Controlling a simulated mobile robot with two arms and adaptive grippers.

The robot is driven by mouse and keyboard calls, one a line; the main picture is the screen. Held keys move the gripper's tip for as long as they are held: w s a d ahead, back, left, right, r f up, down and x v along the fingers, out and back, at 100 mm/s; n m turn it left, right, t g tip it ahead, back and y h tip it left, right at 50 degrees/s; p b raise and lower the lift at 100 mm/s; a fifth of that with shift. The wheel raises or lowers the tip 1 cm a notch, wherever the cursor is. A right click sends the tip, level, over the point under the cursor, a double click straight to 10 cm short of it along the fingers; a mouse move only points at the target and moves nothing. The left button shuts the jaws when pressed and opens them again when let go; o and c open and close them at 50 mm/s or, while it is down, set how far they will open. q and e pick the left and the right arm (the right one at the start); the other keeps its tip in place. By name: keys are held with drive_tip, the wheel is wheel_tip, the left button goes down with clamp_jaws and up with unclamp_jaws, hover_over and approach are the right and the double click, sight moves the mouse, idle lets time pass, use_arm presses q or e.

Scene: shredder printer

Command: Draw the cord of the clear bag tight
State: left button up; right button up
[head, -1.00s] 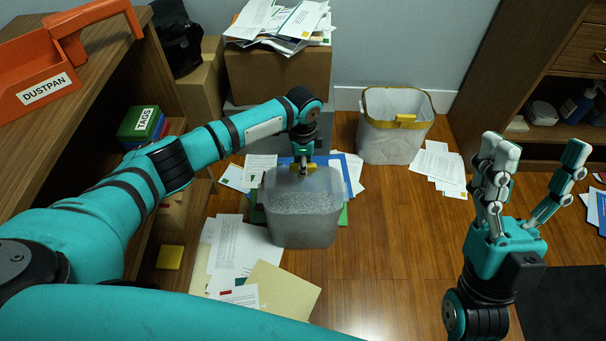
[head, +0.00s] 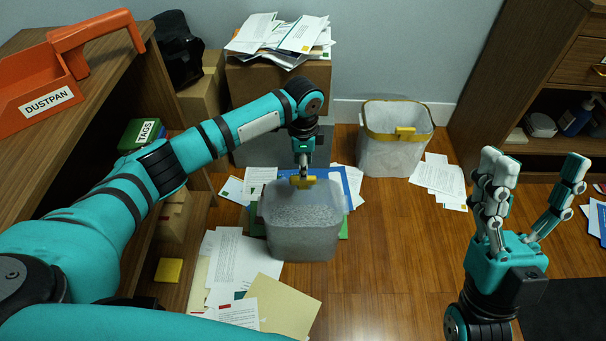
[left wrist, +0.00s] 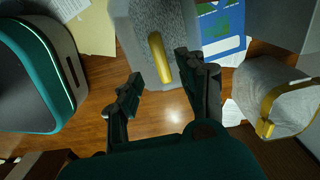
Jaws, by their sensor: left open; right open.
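The clear bag (head: 390,155) stands open on the floor at the back right. A yellow cord (head: 424,122) rings its mouth, with a yellow tab (head: 405,133) in front. The bag and cord also show at the right of the left wrist view (left wrist: 275,100). My left gripper (head: 303,172) is open above a grey translucent bin (head: 300,240) of shreds, away from the bag. The bin's yellow handle (left wrist: 160,57) shows between the fingers in the left wrist view; contact is unclear. My right gripper (head: 525,175) is open and empty at the right.
Papers (head: 235,262) lie around the bin. A cardboard box (head: 275,95) with a paper pile is behind. An orange dustpan (head: 50,90) sits on the left desk. A wooden cabinet (head: 545,155) stands at the right. Floor (head: 390,240) between bin and right gripper is clear.

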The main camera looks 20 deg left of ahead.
use_arm(q)
wheel_tip(320, 180, up, 6)
idle(0.6)
